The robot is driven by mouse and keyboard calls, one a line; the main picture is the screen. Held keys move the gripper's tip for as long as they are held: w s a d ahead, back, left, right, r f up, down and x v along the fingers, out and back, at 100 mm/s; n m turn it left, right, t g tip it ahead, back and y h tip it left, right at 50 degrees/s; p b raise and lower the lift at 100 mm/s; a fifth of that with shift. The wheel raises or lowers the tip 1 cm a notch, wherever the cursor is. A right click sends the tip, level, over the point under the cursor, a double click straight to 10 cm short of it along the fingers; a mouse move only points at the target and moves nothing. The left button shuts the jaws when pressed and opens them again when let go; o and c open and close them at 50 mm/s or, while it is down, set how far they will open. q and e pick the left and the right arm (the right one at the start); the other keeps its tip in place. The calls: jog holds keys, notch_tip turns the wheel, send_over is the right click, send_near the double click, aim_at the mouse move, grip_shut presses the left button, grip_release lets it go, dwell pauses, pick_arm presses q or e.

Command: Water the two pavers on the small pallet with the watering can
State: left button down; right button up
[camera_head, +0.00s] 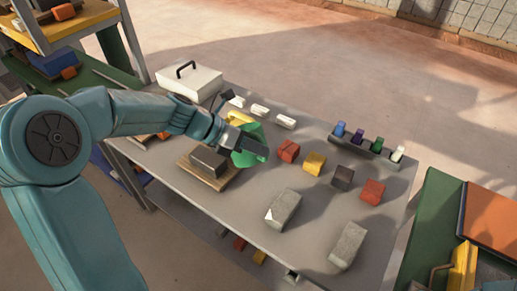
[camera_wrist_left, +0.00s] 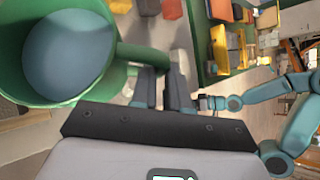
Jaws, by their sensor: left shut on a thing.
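The green watering can (camera_head: 243,159) is held over the table beside the small wooden pallet (camera_head: 222,184), partly hidden by my gripper. My left gripper (camera_head: 250,144) is shut on its handle. In the left wrist view, the can's open top (camera_wrist_left: 112,68) shows a blue-grey surface inside, and the handle (camera_wrist_left: 152,55) runs between the two fingers (camera_wrist_left: 162,88). A dark grey paver (camera_head: 207,161) lies on the pallet; I cannot make out a second one separately. A small teal arm in the left wrist view ends in what seems my right gripper (camera_wrist_left: 207,102), too small to read.
Red (camera_head: 288,151), yellow (camera_head: 313,163) and dark blocks stand right of the can. Two light grey blocks (camera_head: 283,209) lie nearer the front edge. A rack of coloured pieces (camera_head: 365,145) and a white box (camera_head: 189,82) stand at the back.

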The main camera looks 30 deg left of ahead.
pick_arm(q)
jog(key=shift+w+a+r+h+p, duration=0.2)
jog(key=shift+a+r+h+p, duration=0.15)
jog(key=shift+r+p, duration=0.35)
jog(key=shift+w+a+n+h+p, duration=0.2)
jog(key=shift+a+n+h+p, duration=0.2)
jog(key=shift+p, duration=0.4)
dwell(5.8)
